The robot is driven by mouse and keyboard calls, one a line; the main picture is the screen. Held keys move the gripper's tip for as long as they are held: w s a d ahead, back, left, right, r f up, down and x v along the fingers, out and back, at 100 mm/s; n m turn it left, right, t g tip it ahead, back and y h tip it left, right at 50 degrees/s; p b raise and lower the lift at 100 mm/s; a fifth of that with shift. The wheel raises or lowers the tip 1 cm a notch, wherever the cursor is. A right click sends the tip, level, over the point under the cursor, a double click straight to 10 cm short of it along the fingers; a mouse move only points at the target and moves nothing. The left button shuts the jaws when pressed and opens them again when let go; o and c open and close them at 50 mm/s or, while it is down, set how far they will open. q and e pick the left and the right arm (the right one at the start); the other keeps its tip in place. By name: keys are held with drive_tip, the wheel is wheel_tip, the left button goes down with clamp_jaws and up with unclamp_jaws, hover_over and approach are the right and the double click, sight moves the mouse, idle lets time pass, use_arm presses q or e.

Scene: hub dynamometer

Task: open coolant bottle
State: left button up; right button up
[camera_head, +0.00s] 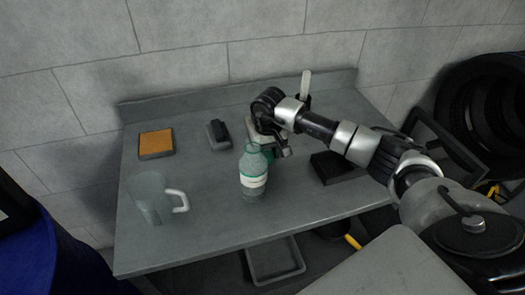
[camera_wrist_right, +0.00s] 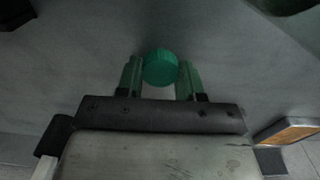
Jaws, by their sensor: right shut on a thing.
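The coolant bottle (camera_head: 253,182), clear with a teal tint and a white label, stands upright on the grey bench. My right gripper (camera_head: 270,150) is just behind its top, reaching in from the right. In the right wrist view, the green ridged cap (camera_wrist_right: 161,67) sits between the two green fingertips of my right gripper (camera_wrist_right: 161,80), which is shut on it. Only bench shows around the cap there, no bottle under it, so it looks apart from the bottle. The bottle's mouth is hard to make out in the head view. My left gripper is not in view.
A clear jug (camera_head: 150,199) with a pale handle stands at the bench's left. An orange-topped block (camera_head: 156,143) and a small dark item (camera_head: 218,133) lie behind. A black tray (camera_head: 333,167) lies on the right, under my arm. The bench front is clear.

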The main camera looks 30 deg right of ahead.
drive_tip(key=shift+f, duration=0.15)
drive_tip(key=shift+f+b, duration=0.25)
drive_tip(key=shift+b, duration=0.15)
drive_tip(key=o, duration=1)
drive_tip(key=shift+r, duration=0.1)
drive_tip(key=shift+r, duration=0.1)
